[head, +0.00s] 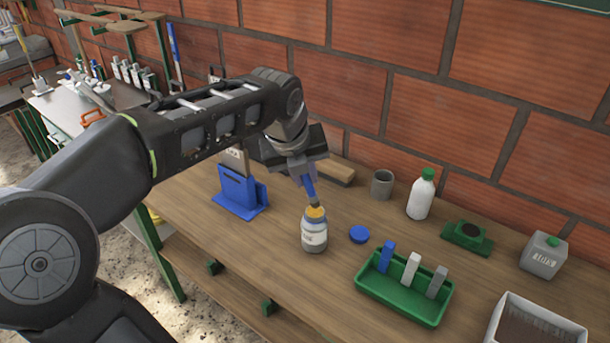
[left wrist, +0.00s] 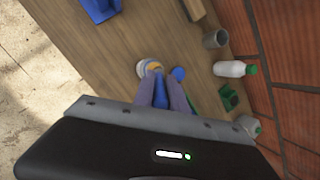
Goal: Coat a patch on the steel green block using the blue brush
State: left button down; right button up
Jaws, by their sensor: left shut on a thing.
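My left gripper (head: 307,177) is shut on the blue brush (head: 311,190), which points down with its bristle end at the mouth of a labelled jar (head: 314,238) with an orange-yellow top. I cannot tell whether the bristles are inside or just above it. In the left wrist view the brush (left wrist: 159,90) sits between the fingers, with the jar (left wrist: 144,70) beyond. A green block (head: 466,238) with a dark round top lies at the back right; I cannot tell if it is the steel green block. My right gripper is not in view.
A blue lid (head: 359,234) lies right of the jar. A green tray (head: 398,304) holds blue, white and grey upright pieces. A blue holder (head: 238,193), grey cup (head: 382,184), white bottle (head: 420,196), grey canister (head: 542,256) and open box (head: 540,318) stand around. A brick wall closes the back.

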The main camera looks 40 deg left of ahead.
pick_arm(q)
jog(key=shift+r+p, duration=1.8)
jog(key=shift+r, duration=0.85)
